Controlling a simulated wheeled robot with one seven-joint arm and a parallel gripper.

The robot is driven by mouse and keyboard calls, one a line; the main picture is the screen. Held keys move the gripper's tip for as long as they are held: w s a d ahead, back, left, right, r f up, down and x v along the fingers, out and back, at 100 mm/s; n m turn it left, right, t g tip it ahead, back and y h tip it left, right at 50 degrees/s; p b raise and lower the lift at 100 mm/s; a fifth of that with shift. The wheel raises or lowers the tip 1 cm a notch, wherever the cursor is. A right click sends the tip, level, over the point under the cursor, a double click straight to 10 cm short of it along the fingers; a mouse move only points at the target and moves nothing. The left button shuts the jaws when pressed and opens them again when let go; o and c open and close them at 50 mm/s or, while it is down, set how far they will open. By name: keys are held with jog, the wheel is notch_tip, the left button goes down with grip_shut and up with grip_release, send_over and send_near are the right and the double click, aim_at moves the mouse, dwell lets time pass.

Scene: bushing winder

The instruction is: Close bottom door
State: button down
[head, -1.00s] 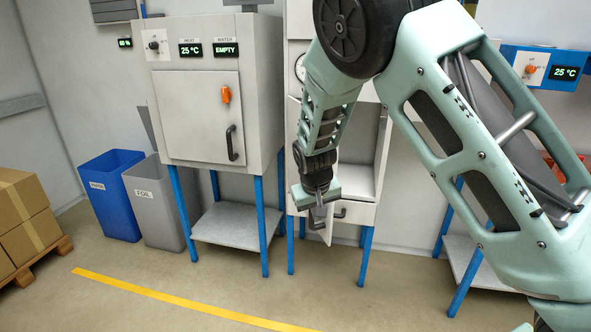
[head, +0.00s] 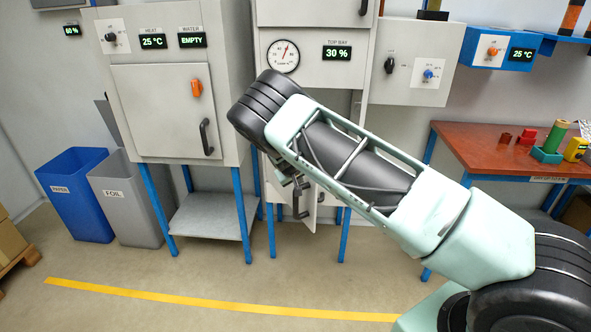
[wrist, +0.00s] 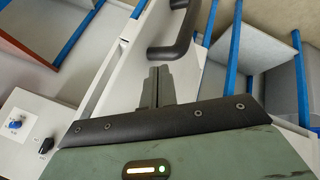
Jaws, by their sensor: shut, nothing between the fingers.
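The bottom door (head: 311,203) is a small pale grey panel low on the middle cabinet, with a dark handle (head: 298,200). It appears to stand partly open, angled out from the cabinet. My arm hides its upper part and the opening behind it. In the wrist view, a black bar handle (wrist: 182,33) is fixed to a pale panel (wrist: 205,62). My gripper (wrist: 157,72) is shut and empty, with its fingertips close to this handle. Whether they touch the panel cannot be told. In the head view my arm covers most of the gripper.
A grey heater cabinet (head: 160,105) on blue legs stands at left, beside a blue bin (head: 72,195) and a grey bin (head: 125,205). A red-topped workbench (head: 475,150) stands at right. The floor in front, around the yellow line (head: 200,299), is clear.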

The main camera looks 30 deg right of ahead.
jog(key=shift+w+d+f+p, duration=0.15)
jog(key=shift+d+p, duration=0.4)
jog(key=shift+d, duration=0.5)
jog(key=shift+s+d+f+p, duration=0.1)
jog(key=shift+d+p, duration=0.45)
jog(key=shift+d, duration=0.5)
jog(key=shift+d, duration=0.1)
